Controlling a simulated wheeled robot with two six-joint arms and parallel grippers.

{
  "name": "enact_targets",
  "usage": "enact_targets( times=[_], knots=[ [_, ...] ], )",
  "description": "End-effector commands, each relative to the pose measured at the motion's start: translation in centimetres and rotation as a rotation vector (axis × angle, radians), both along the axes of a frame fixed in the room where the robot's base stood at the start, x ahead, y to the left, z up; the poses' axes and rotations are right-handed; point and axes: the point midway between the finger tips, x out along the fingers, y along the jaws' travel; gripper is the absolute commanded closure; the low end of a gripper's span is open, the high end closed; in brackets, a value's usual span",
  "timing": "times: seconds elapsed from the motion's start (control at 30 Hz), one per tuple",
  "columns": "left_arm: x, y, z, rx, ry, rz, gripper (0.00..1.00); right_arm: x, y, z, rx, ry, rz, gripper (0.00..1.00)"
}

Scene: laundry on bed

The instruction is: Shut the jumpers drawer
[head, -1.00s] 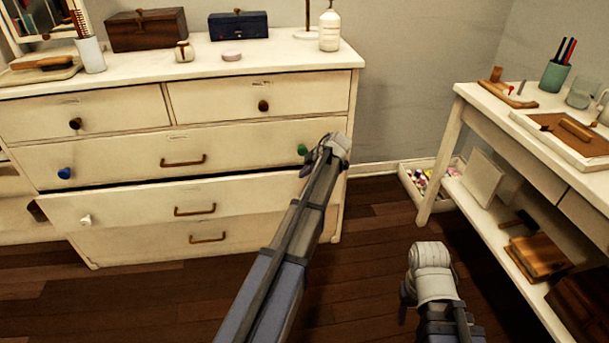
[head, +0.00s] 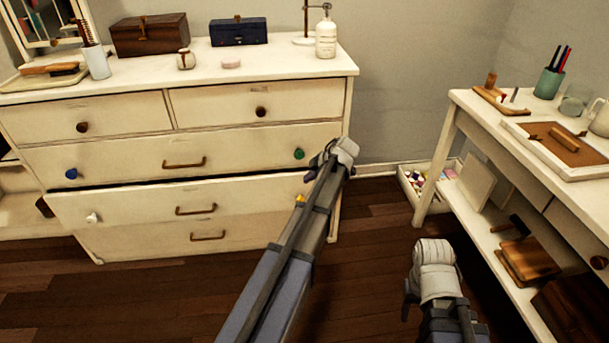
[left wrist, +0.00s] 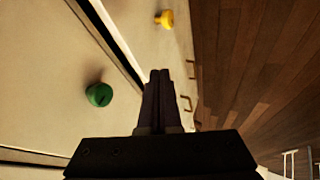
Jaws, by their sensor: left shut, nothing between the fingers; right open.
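The white dresser (head: 215,82) has one drawer, the third row down, standing partly out with a dark gap above it. This open drawer (head: 130,206) has a white knob at left, a bronze handle, and a yellow knob (head: 299,201) at right. Its label is too small to read. My left gripper (head: 311,172) is shut and empty in front of the dresser's right side, near the yellow knob. In the left wrist view its fingers (left wrist: 160,77) lie over the drawer front, with the yellow knob (left wrist: 164,18) ahead. My right gripper (head: 409,289) is low, away from the dresser, its fingers mostly hidden.
The drawer above has a green knob (head: 299,154) near my left gripper. A white table (head: 470,115) with a lower shelf stands at right. A low tray (head: 415,196) of small items sits on the floor between them. Wooden floor (head: 365,250) is clear before the dresser.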

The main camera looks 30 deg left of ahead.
Motion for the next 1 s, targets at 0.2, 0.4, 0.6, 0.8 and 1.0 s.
enact_targets(
  times=[0.2, 0.4, 0.6, 0.8, 1.0],
  knots=[
    [-0.7, -2.1, 3.4, 0.0, 0.001, -0.001, 1.0, 0.0, -0.1, 3.4, -0.005, 0.0, -0.006, 0.5],
    [-0.8, -2.7, 3.8, 0.001, 0.001, 0.0, 1.0, 0.0, -0.1, 3.8, -0.006, 0.0, -0.008, 0.5],
    [-0.8, -2.7, 3.7, 0.001, 0.0, 0.0, 1.0, 0.0, -0.1, 3.7, -0.006, 0.0, -0.008, 0.5],
    [-1.1, -0.7, 3.2, -0.028, -0.008, 0.035, 1.0, 0.0, -0.1, 3.5, -0.006, 0.0, -0.008, 0.5],
    [-3.4, 9.0, 1.0, -0.189, -0.079, 0.218, 1.0, 0.0, -0.1, 2.9, -0.005, 0.0, -0.007, 0.5]
  ],
)
